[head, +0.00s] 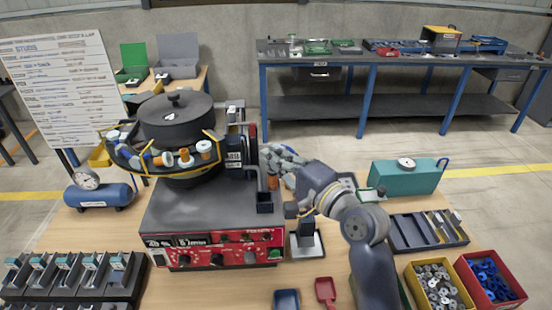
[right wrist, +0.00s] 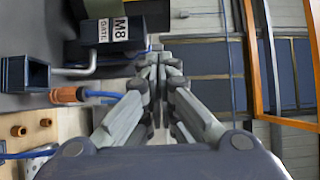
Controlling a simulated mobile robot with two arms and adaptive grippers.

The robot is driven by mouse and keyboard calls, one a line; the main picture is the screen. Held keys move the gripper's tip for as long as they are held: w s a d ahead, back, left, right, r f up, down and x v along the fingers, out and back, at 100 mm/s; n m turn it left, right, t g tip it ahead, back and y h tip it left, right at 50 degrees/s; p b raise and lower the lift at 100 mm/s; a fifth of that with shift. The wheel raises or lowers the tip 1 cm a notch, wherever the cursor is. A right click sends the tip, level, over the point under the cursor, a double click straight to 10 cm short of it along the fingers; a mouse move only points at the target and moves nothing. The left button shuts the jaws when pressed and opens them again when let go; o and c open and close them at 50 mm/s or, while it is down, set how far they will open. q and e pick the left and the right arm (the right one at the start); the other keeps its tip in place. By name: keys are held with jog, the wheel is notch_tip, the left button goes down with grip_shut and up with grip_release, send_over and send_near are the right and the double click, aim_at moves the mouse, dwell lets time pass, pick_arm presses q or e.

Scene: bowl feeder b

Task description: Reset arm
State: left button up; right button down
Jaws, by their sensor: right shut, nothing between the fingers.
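My right gripper (head: 272,160) reaches in from the right, beside the gate end of the bowl feeder (head: 175,125). In the right wrist view its fingers (right wrist: 158,65) are closed together with nothing between them. A dark block labelled "M8 GATE" (right wrist: 113,30) is to the left of the fingertips in that view, and I see a gap between them. An orange fitting with a blue hose (right wrist: 68,95) and a dark square cup (right wrist: 25,74) are also to the left. My left arm and gripper are not in view.
The feeder stands on a grey and red control box (head: 212,245) on the wooden table. A teal tank (head: 405,176), a slotted dark tray (head: 398,232), a yellow bin (head: 410,280) and a red bin (head: 467,268) lie around my right arm. Dark fixtures (head: 80,300) fill the left front.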

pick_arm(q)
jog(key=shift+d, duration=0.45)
